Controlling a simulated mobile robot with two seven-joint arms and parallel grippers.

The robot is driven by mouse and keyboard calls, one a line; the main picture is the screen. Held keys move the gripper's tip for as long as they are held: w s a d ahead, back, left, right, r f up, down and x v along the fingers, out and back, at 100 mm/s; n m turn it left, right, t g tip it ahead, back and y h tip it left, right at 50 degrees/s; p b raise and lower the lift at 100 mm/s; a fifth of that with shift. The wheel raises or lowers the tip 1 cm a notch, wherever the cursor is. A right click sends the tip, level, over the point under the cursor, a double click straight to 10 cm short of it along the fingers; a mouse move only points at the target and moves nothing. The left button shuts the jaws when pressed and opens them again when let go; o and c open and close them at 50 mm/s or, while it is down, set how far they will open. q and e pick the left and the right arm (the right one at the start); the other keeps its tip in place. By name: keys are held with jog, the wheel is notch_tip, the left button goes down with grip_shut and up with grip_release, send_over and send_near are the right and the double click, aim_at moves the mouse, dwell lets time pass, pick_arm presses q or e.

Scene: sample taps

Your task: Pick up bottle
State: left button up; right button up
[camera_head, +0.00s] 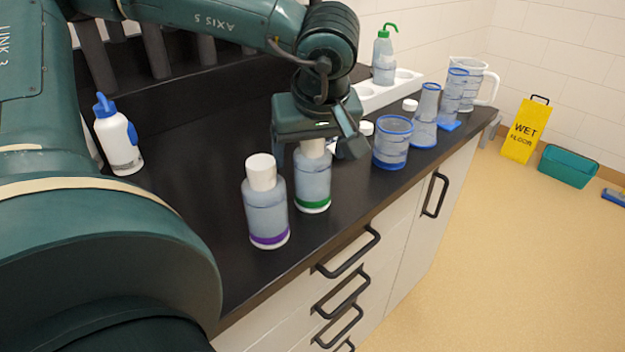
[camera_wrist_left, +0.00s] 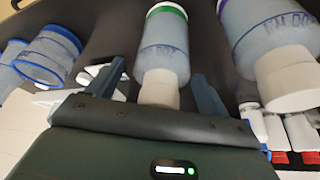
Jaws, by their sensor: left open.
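A clear bottle with a green band and white cap (camera_head: 313,184) stands upright on the black counter. A similar bottle with a purple band and white cap (camera_head: 266,208) stands beside it, to the left and nearer. My left gripper (camera_head: 318,150) is open above the green-banded bottle, its fingers around the cap area and partly hiding it. In the left wrist view, the green-banded bottle (camera_wrist_left: 163,50) has its cap between the two fingers (camera_wrist_left: 165,88), with gaps on both sides. The purple-banded bottle (camera_wrist_left: 270,45) is just outside the right-hand finger. My right gripper is not in view.
A yellow sign (camera_head: 525,130) stands on the floor.

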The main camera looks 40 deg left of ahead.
pick_arm(q)
jog(key=c, duration=1.5)
jog(key=shift+c, duration=0.3)
jog(key=shift+r, duration=0.15)
